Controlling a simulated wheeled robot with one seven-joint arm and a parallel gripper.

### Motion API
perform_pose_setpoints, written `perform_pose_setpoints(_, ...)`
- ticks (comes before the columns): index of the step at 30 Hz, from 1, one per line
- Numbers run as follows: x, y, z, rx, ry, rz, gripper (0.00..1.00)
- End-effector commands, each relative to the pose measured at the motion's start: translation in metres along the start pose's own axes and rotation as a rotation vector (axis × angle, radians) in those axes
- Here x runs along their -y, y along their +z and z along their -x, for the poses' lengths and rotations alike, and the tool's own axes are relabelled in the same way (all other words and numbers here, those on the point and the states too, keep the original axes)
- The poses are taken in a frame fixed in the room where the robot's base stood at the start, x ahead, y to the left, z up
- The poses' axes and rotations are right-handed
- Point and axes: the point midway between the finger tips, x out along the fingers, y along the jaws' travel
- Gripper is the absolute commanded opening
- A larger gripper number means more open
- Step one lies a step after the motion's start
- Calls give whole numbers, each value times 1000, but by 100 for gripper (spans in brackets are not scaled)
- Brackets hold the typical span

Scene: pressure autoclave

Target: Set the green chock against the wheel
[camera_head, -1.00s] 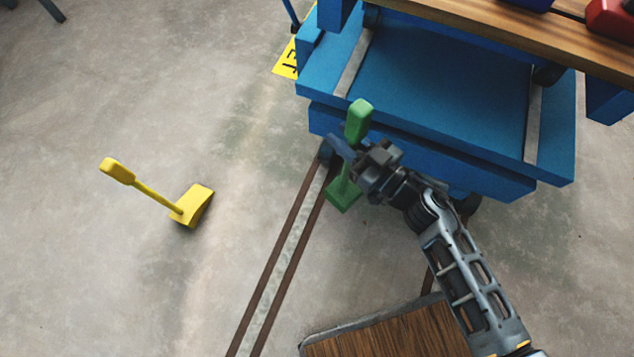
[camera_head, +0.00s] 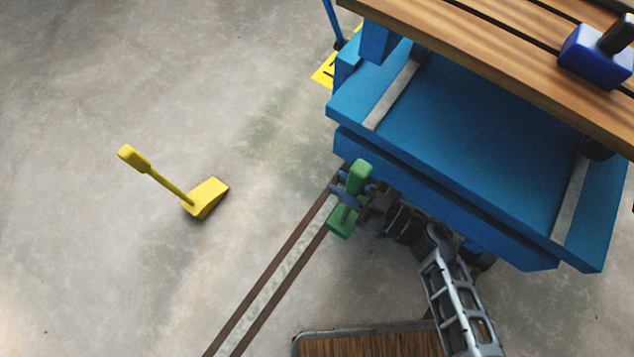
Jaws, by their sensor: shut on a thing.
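The green chock (camera_head: 343,221) has a wedge at its lower end and a thick upright grip at its top. My gripper (camera_head: 347,197) is shut on the chock's handle, between the grip and the wedge. The chock is over the rail track, close to the lower edge of the blue cart (camera_head: 445,200). Part of a dark wheel (camera_head: 482,262) shows under the cart's near side. The wheel closest to the chock is hidden by the cart and my arm, so I cannot tell whether the chock touches it.
A yellow chock (camera_head: 206,197) with a long handle lies on the open floor at left. Two brown rails (camera_head: 270,283) run from the cart to the lower left. A wooden-topped platform (camera_head: 370,343) is at the bottom. Slatted wood with a blue block (camera_head: 595,57) overhangs the cart.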

Motion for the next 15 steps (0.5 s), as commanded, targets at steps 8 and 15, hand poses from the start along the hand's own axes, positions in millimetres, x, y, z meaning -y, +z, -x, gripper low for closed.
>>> perform_pose_setpoints(8, 2, 34, -52, -4, 0, 2, 0)
perform_pose_setpoints(15, 4, 47, -79, -4, 0, 2, 0)
